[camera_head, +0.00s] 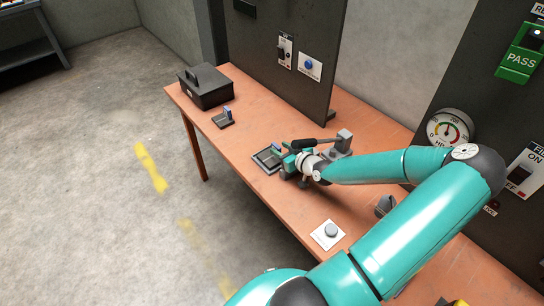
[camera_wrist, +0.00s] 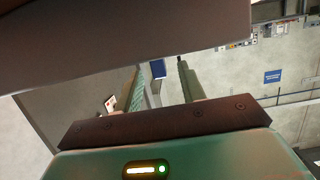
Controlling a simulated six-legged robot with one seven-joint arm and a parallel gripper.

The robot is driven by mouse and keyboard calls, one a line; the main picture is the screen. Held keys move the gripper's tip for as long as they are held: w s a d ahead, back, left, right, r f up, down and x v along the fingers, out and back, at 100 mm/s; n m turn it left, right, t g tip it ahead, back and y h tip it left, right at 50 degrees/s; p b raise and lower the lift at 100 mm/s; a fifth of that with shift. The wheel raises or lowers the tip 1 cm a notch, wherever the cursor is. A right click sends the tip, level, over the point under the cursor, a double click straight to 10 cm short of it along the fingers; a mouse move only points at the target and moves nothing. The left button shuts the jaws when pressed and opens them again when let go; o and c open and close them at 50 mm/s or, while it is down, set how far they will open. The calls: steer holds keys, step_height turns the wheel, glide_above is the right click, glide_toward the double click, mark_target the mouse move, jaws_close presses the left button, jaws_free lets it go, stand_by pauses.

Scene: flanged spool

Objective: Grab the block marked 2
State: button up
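No block with a readable 2 shows in either view. A small blue-topped piece (camera_head: 277,148) stands at a dark square tray (camera_head: 264,160) on the table, right beside my gripper (camera_head: 287,161). In the wrist view, a blue piece (camera_wrist: 157,69) with a pale grey part below it shows in the gap between the two fingers of my gripper (camera_wrist: 161,80). The fingers are apart, with room visible on the piece's right side. I cannot tell whether the left finger touches it. Another blue-topped piece (camera_head: 227,113) on a dark base stands farther back on the table.
A black case (camera_head: 206,88) sits at the table's far left end. A clamp with a black handle (camera_head: 318,144) and a grey block (camera_head: 344,139) stand just behind my gripper. A dark upright panel (camera_head: 275,60) borders the table.

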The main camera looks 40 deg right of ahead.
steer(key=shift+w+f, duration=0.1)
steer(key=shift+w, duration=0.35)
steer(key=c, duration=0.9)
jaws_close()
steer(key=shift+r, duration=0.2)
